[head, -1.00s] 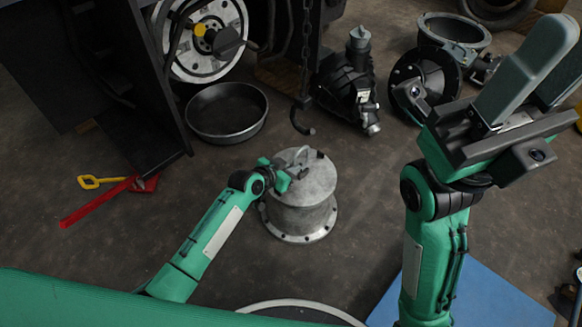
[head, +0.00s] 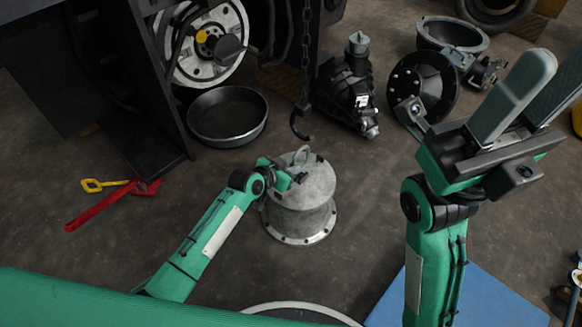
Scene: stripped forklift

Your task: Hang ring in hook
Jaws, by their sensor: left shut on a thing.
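A grey metal cylinder (head: 300,214) with a bolted flange stands on the floor. A small grey ring (head: 301,154) stands up at its top. A dark hook (head: 299,125) hangs on a chain just above the ring, and the two look apart. My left gripper (head: 288,179) is at the cylinder's top, shut on the ring's lower part; its fingertips are small and partly hidden. My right gripper (head: 548,78) is raised at the right, empty, with its two fingers apart.
A round black pan (head: 228,116) lies behind the cylinder to the left. Dark machine parts (head: 347,88) stand behind to the right. A red bar (head: 98,207) and a yellow-handled tool (head: 104,184) lie at the left. A blue mat (head: 485,292) is at the lower right.

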